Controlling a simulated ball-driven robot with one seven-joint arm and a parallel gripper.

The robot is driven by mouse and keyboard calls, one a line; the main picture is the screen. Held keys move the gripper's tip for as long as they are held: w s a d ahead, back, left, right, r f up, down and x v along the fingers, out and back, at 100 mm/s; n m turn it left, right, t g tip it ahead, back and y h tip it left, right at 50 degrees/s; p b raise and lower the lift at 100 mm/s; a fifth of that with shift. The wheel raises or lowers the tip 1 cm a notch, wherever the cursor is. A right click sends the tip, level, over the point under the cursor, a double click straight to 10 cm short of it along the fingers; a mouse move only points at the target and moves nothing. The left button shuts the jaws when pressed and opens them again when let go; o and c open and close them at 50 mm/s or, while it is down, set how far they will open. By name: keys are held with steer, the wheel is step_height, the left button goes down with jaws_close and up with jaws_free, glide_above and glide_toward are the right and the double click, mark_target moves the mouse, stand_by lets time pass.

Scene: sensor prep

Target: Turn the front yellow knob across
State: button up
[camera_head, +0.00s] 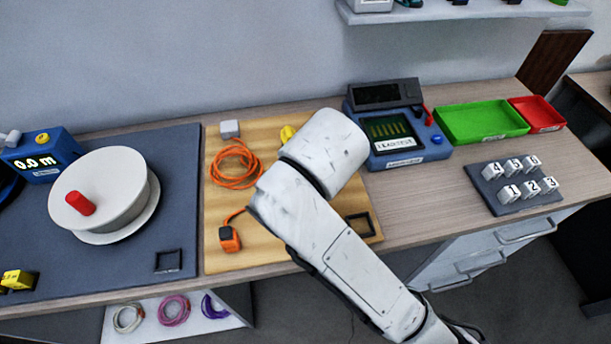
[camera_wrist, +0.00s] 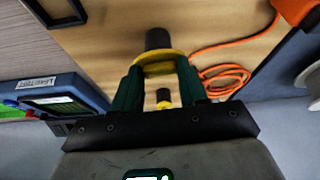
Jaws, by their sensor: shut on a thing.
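In the wrist view, my gripper (camera_wrist: 160,72) has its two dark green fingers on either side of a yellow knob (camera_wrist: 158,56) with a black part above it in the picture. The gripper is shut on this knob, above the wooden board. A second yellow knob (camera_wrist: 163,97) shows between the fingers, nearer the wrist's edge of the picture and apart from them. In the head view, one yellow knob (camera_head: 287,134) shows at the board's back, beside my white arm. My arm hides the gripper and the front knob there.
The wooden board (camera_head: 215,268) carries a coiled orange cable (camera_head: 236,166), an orange block (camera_head: 229,239) and a black square frame (camera_head: 360,224). A blue tester (camera_head: 396,146) stands close right of my arm. A white reel (camera_head: 105,195) stands left.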

steer(key=shift+m+p, duration=0.5)
steer(key=shift+p, duration=0.05)
steer(key=o, duration=1.1)
steer(key=shift+c, duration=0.2)
steer(key=p+v, duration=0.9)
steer(key=v, duration=0.1)
steer(key=shift+s+a+r+p, duration=0.2)
steer(key=shift+s+r+p, duration=0.1)
steer(key=shift+r+p, duration=0.05)
steer(key=shift+f, duration=0.1)
